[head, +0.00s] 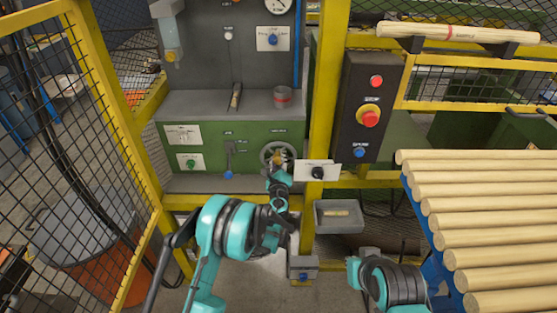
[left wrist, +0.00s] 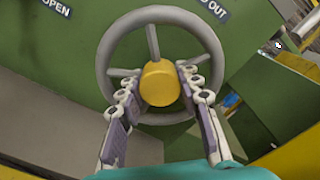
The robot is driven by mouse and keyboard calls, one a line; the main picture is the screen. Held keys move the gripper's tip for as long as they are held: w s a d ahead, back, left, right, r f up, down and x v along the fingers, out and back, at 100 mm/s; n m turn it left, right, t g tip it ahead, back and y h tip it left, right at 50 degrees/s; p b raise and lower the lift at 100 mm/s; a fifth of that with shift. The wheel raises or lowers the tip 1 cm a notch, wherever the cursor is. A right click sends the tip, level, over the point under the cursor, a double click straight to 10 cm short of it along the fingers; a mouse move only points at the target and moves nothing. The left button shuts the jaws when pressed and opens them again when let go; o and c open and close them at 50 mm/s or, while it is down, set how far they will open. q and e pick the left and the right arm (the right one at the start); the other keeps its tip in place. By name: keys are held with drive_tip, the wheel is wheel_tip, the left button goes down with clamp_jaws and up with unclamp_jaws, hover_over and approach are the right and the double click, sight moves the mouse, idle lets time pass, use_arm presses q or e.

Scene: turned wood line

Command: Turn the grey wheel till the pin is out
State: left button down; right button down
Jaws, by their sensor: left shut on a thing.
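The grey wheel (head: 264,153) is on the green front panel of the machine in the head view. In the left wrist view the wheel (left wrist: 103,62) fills the middle, with a round yellow hub (left wrist: 160,84). My left gripper (head: 279,166) is at the wheel. In the left wrist view its two fingers (left wrist: 160,93) are on either side of the hub, shut on it. A label ending in "OUT" (left wrist: 214,8) is above the wheel. I cannot make out the pin. My right arm shows at the lower right, but its gripper is not visible.
A yellow post (head: 322,100) stands just right of the wheel, with a small white plate and black knob (head: 318,172) close by. A button box (head: 367,145) is further right. Wooden poles (head: 480,210) lie at the right. A mesh fence (head: 75,150) closes the left.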

use_arm(q)
drive_tip(key=c, duration=1)
unclamp_jaws()
drive_tip(key=s, duration=1.2)
